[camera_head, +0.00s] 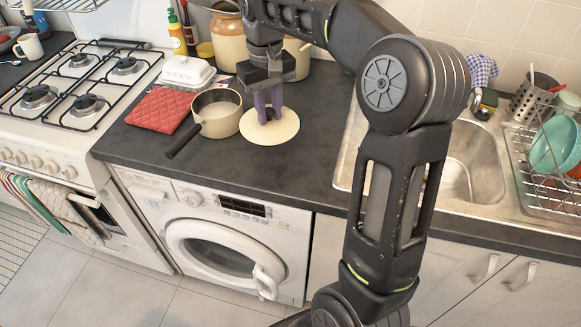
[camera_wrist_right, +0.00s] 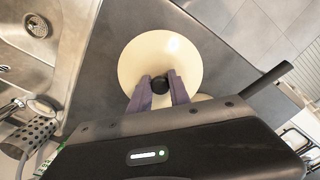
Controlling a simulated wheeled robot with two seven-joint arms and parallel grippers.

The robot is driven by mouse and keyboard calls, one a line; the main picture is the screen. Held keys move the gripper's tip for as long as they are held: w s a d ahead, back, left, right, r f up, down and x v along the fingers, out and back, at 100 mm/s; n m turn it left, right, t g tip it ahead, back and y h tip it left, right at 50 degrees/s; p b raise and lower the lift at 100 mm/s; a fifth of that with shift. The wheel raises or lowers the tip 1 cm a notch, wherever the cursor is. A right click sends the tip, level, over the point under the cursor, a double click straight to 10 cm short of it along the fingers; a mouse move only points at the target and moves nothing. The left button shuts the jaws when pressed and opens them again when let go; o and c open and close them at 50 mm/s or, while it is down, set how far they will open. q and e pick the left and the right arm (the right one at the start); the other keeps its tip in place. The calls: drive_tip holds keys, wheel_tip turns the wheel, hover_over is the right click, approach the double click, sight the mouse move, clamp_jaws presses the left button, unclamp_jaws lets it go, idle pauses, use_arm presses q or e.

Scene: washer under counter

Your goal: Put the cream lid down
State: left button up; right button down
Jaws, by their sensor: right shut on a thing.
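The cream lid (camera_head: 284,131) is a flat round disc over the dark counter, just right of the cream saucepan. My right gripper (camera_head: 268,119) points down at it from above and is shut on its dark knob (camera_wrist_right: 160,84), which shows between the purple fingers in the right wrist view. The lid (camera_wrist_right: 148,52) looks level and at or very close to the counter top; I cannot tell whether it touches. The cream saucepan (camera_head: 217,117) stands uncovered on the counter, its dark handle toward the front left. My left gripper is not in view.
A red quilted mat (camera_head: 158,110) and a white butter dish (camera_head: 187,71) lie left of the saucepan. Jars stand behind. The gas stove (camera_head: 70,90) is at left, the sink (camera_head: 465,165) and dish rack at right. Counter (camera_head: 318,110) right of the lid is clear.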

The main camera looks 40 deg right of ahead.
drive_tip(key=shift+w, duration=0.15)
drive_tip(key=shift+f+p, duration=0.3)
drive_tip(key=shift+f, duration=2.8)
drive_tip(key=shift+f, duration=1.9)
drive_tip(key=shift+f, duration=0.2)
drive_tip(key=c, duration=1.2)
unclamp_jaws()
